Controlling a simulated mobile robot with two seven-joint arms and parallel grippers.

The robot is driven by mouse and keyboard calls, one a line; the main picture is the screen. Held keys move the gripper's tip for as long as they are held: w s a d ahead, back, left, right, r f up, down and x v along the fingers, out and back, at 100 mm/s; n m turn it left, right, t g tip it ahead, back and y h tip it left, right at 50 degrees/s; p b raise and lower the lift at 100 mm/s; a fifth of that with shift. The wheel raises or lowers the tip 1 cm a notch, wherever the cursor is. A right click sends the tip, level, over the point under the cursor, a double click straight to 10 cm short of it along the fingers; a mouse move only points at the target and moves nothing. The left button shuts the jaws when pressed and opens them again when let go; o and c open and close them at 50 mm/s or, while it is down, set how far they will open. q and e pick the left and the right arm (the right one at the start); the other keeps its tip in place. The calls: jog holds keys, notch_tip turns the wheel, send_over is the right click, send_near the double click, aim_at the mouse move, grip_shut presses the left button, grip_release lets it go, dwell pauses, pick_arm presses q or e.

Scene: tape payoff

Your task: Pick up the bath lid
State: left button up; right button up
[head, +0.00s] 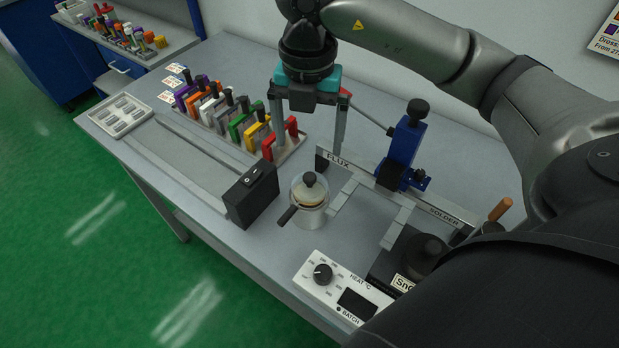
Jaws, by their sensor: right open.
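My right gripper (306,158) points down with its two fingers spread wide and nothing visible between them. It hangs above and just behind a small pale pot (311,214) that has a black knob (309,179) on top and a dark handle on its lower left. A dark round, lid-like piece (425,250) sits behind the SnC label at the lower right, partly hidden by my arm. I cannot tell for certain which of these covers is the bath lid. My left gripper is out of view.
A rack of coloured clamps (236,122) stands left of my right gripper. A black switch box (251,196), a blue clamp post (405,150) and a white heat control box (341,290) surround the pot. The bench's left part is fairly clear beside a grey tray (118,113).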

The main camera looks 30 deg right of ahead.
send_over(310, 176)
notch_tip(310, 176, down, 5)
jog(key=shift+w+r, duration=0.15)
jog(key=shift+f, duration=0.45)
notch_tip(310, 176, down, 5)
jog(key=shift+b, duration=0.35)
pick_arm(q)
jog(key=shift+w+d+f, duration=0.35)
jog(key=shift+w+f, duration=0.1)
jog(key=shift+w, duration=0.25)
pick_arm(e)
jog(key=shift+c, duration=0.2)
jog(key=c, duration=1)
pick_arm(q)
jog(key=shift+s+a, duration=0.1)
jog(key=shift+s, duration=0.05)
pick_arm(e)
jog(key=shift+r, duration=0.1)
